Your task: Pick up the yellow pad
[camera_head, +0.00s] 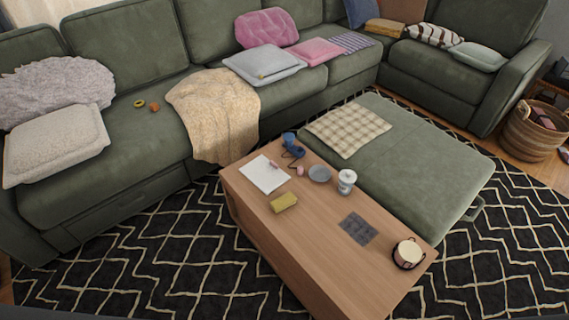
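A small yellow pad (284,202) lies flat on the wooden coffee table (300,234), near its left long edge. It is just below a white sheet of paper (263,175) and apart from the other items. Neither of my grippers shows in the head view.
The table also holds a grey dish (319,174), a white cup (346,181), a blue object (291,145), a dark grey square (358,229) and a round cream pot (408,253). A green ottoman (430,165) adjoins its right side. Patterned rug (150,265) lies open at left.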

